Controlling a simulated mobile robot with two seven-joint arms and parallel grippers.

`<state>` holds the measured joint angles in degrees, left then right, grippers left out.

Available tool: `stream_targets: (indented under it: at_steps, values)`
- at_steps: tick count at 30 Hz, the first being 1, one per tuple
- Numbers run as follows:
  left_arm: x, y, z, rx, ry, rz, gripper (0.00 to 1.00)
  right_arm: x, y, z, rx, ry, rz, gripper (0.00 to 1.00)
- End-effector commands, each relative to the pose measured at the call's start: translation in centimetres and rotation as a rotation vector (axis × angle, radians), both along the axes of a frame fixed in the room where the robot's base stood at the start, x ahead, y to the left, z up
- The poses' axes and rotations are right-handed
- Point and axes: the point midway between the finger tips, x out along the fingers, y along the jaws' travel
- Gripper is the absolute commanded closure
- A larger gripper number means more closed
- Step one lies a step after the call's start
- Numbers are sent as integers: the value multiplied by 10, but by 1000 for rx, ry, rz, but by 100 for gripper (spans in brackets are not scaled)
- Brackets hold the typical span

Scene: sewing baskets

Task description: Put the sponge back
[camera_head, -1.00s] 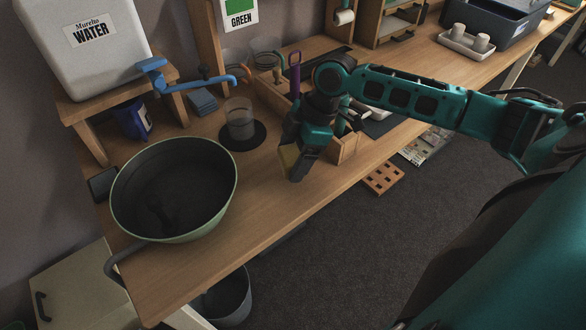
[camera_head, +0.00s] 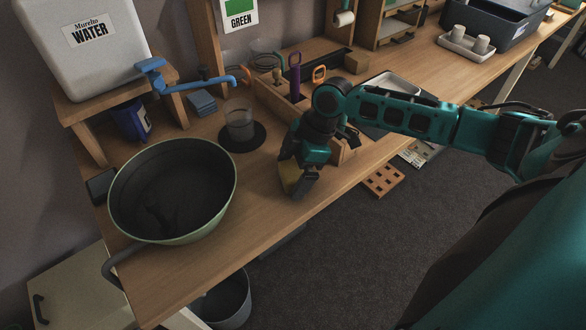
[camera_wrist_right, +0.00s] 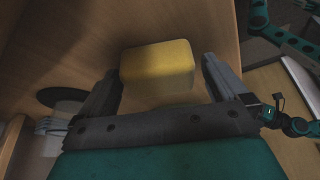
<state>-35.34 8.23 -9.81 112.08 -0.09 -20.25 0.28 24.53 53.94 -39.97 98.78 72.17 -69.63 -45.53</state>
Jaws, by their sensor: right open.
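A yellow sponge (camera_head: 288,177) shows at the fingertips of my right gripper (camera_head: 296,188) over the front part of the wooden table. In the right wrist view the sponge (camera_wrist_right: 158,66) lies between the two spread fingers of the right gripper (camera_wrist_right: 160,68), with a small gap on each side. The gripper is open. I cannot tell whether the sponge rests fully on the table. A teal arm shows at the right of the wrist view, but its jaw state is unclear. My left gripper is not in the head view.
A large green-rimmed pan (camera_head: 172,190) stands to the left. A glass (camera_head: 240,124) on a dark coaster and a wooden organizer (camera_head: 268,92) are behind the gripper. The table front between pan and gripper is clear.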

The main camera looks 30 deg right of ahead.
Motion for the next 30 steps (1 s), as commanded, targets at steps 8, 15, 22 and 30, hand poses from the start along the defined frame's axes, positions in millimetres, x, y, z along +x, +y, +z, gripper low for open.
stream_targets:
  at_steps: [8, 15, 22, 30]
  values:
    - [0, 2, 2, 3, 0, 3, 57, -1, -3, 11, 0, -1, 0, 0]
    - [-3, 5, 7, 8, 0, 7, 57, -6, -21, 56, -3, -3, -2, 0]
    - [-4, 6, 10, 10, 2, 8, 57, -11, -37, 97, -2, -1, -1, 0]
    - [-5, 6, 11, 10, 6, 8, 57, -14, -44, 114, 1, 0, 0, 0]
